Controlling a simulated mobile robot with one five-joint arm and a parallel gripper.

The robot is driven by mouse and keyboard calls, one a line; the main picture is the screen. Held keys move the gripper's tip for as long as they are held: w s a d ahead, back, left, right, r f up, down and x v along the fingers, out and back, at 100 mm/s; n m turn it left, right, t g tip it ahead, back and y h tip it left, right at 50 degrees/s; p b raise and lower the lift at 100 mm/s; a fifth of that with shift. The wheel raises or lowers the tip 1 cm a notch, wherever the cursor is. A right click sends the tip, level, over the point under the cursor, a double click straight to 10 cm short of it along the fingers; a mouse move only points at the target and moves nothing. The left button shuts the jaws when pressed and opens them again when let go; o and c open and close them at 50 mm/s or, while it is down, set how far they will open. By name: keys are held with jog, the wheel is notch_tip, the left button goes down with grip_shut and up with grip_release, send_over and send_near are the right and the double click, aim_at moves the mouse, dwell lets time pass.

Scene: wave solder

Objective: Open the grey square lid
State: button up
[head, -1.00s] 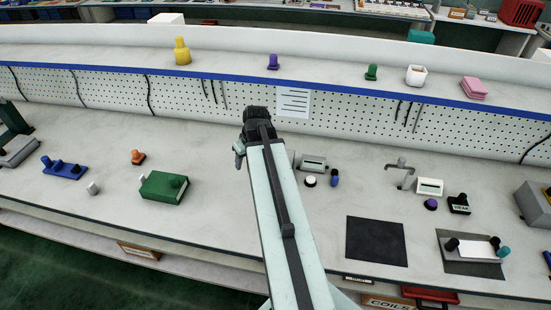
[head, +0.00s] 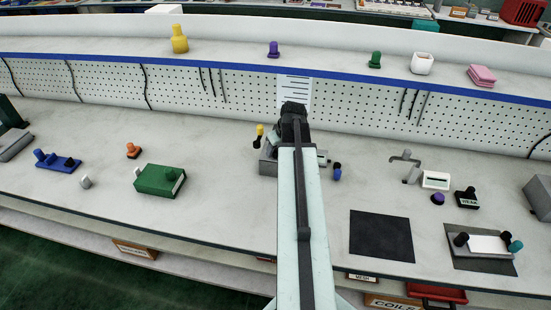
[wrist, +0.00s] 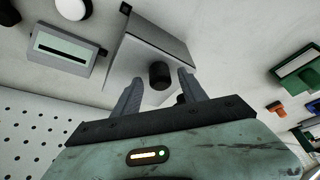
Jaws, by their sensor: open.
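A grey square box top with a black knob, which looks like the grey square lid (wrist: 150,38), shows at the top middle of the wrist view. In the head view its grey box (head: 268,165) is partly hidden behind my arm. My gripper (wrist: 161,76) is open, with one finger on each side of the black knob (wrist: 160,74) in the wrist view. I cannot tell whether the fingertips reach down around the knob or stop short of it. In the head view the end of my arm (head: 293,115) covers the fingers.
A small panel with a dark slot (wrist: 65,48) and a white round button (wrist: 68,8) are beside the box. A green block (head: 160,181) lies to the left, a black mat (head: 381,236) to the right. A pegboard wall (head: 200,85) stands behind. The bench front is mostly clear.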

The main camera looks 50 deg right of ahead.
jog(key=shift+w+f, duration=0.1)
jog(key=shift+f, duration=0.1)
grip_shut()
dwell(1.2)
